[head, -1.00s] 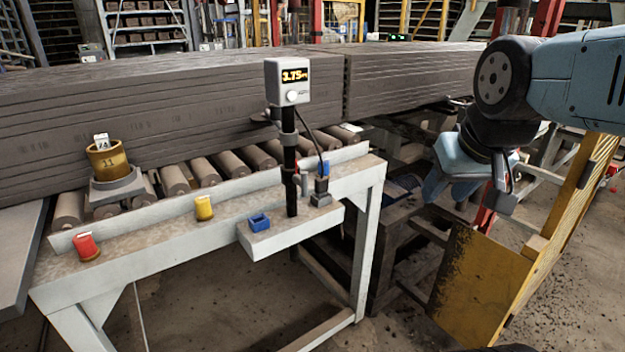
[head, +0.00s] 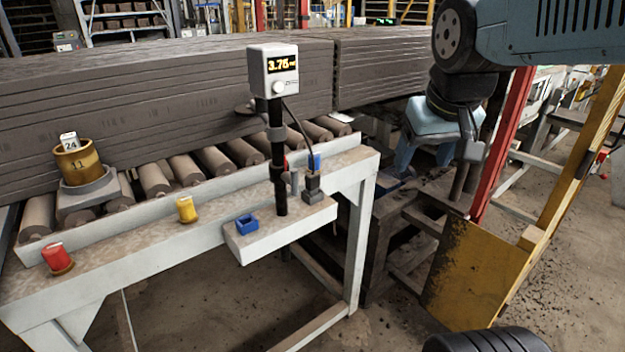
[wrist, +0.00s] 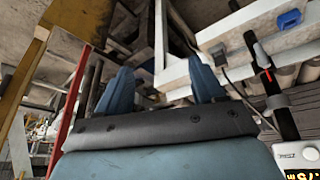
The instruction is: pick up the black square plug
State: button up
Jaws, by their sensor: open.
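The black square plug (head: 313,186) stands on the right end of a small white shelf at the front of the roller table, with a black cable rising to the meter. In the wrist view a small dark shape (wrist: 219,55) beside the right finger looks like the plug, but it is partly hidden. A blue square socket (head: 246,224) sits on the same shelf, left of the post; it also shows in the wrist view (wrist: 289,19). My gripper (head: 424,158) is open and empty, to the right of the shelf and apart from the plug.
The meter (head: 274,72) stands on a black post (head: 279,160) just left of the plug. Red (head: 57,257) and yellow (head: 186,209) knobs sit on the table rail. A yellow panel (head: 466,274) and red upright (head: 502,140) stand to the right.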

jog(key=w+a+n+g, duration=0.25)
jog(key=w+a, duration=0.45)
jog(key=w, duration=0.4)
jog(key=n+g, duration=0.2)
jog(key=n, duration=0.2)
send_over(313, 173)
notch_tip(313, 173, down, 4)
jog(key=r, duration=0.1)
jog(key=shift+m, duration=0.25)
jog(key=f, duration=0.8)
jog(key=shift+d+f, duration=0.3)
jog(key=shift+a+f, duration=0.2)
jog(key=shift+f, duration=1.2)
jog(key=shift+a+f, duration=0.2)
jog(key=shift+f, duration=1.15)
jog(key=c, duration=1.1)
jog(key=shift+o, duration=0.2)
